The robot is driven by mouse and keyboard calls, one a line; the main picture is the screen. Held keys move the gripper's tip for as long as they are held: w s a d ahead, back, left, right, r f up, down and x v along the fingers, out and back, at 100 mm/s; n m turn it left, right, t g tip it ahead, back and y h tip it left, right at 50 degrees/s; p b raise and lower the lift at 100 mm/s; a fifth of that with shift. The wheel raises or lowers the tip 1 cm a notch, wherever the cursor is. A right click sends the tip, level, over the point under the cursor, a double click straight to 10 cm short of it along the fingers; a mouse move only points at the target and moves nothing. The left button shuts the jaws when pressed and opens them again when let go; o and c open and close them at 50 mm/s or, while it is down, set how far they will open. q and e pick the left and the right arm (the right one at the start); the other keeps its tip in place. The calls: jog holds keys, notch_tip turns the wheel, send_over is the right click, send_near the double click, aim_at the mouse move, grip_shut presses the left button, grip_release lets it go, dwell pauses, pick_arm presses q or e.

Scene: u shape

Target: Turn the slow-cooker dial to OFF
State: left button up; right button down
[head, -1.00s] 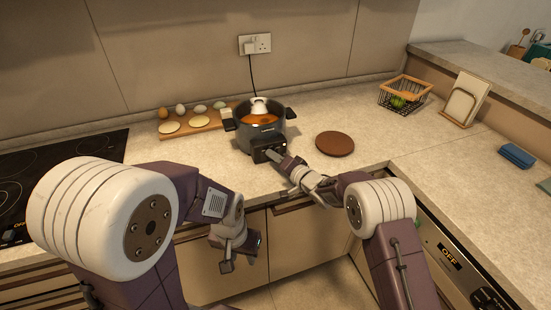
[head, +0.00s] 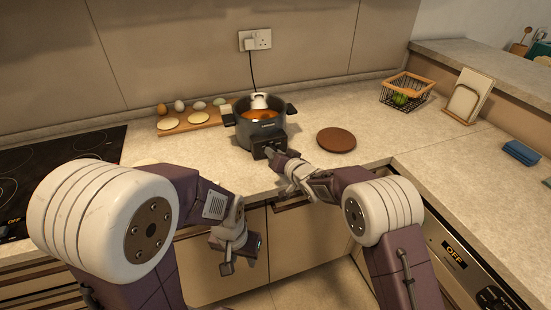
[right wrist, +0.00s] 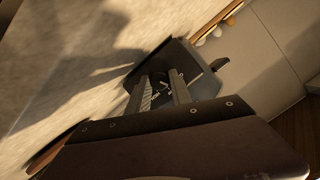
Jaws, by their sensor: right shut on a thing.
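The slow cooker (head: 260,128) is a dark round pot with side handles and a light lid knob over orange contents. It stands upright on the counter, with a black control box (head: 267,141) at its front. My right gripper (head: 274,154) is at the front of this box. In the right wrist view, its two fingers (right wrist: 164,88) reach the marked dial panel (right wrist: 195,67) and are shut on the dial, which they mostly hide. I cannot read the dial's setting. My left gripper (head: 240,258) hangs in front of the cabinets, apart from the counter, with its fingers apart and empty.
A wooden board (head: 196,118) with eggs and pale rounds lies left of the cooker. A brown round mat (head: 336,139) lies to its right. A black hob (head: 60,165) is at the left. A wire basket (head: 405,93) stands at the back right. A cord runs to the wall socket (head: 255,40).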

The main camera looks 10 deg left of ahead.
jog(key=n+b, duration=0.1)
jog(key=b, duration=0.1)
jog(key=n+h+b, duration=0.1)
jog(key=b, duration=0.1)
jog(key=shift+a+f+t, duration=0.1)
jog(key=shift+f+t, duration=0.2)
jog(key=shift+t, duration=0.1)
jog(key=shift+s+r+n+h+b, duration=0.15)
jog(key=shift+n+h+b, duration=0.2)
jog(key=shift+n, duration=0.35)
jog(key=shift+r+n+t, duration=0.1)
jog(key=shift+n+t, duration=0.3)
jog(key=shift+n, duration=0.1)
jog(key=shift+h, duration=0.25)
jog(key=c, duration=1.1)
grip_release()
jog(key=shift+c, duration=0.2)
jog(key=v, duration=0.9)
